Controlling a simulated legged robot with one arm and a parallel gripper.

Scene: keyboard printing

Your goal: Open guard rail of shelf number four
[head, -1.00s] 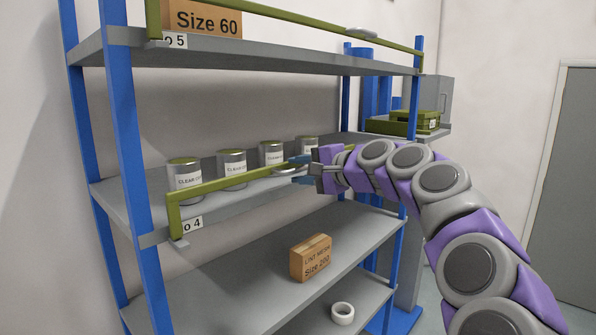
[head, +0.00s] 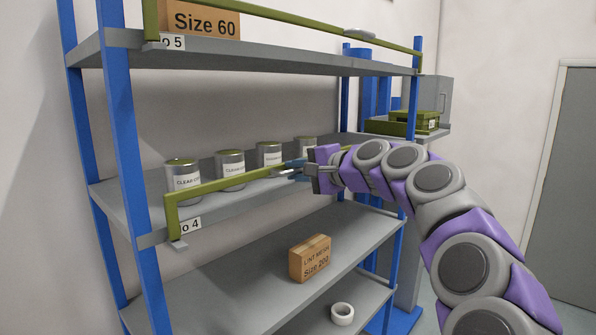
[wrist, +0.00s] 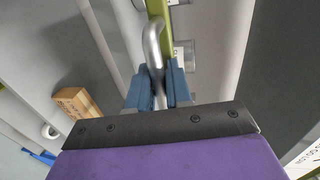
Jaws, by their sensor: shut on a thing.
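The green guard rail (head: 222,185) of shelf number four runs along the front edge of that shelf, in front of several cans. The number label (head: 189,225) hangs at its left end and reads "o 4". My gripper (head: 293,170) is at the right part of the rail. In the wrist view, its blue fingers (wrist: 158,88) are shut on the grey metal handle (wrist: 152,42), with the green rail (wrist: 160,10) just beyond. The rail's right end is hidden behind my gripper and arm in the head view.
Several cans (head: 230,170) stand on shelf four behind the rail. Shelf five (head: 250,58) above has its own green rail (head: 290,19) across it. A brown box (head: 310,258) and a white roll (head: 342,314) sit on lower shelves. Blue posts (head: 125,150) bound the rack.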

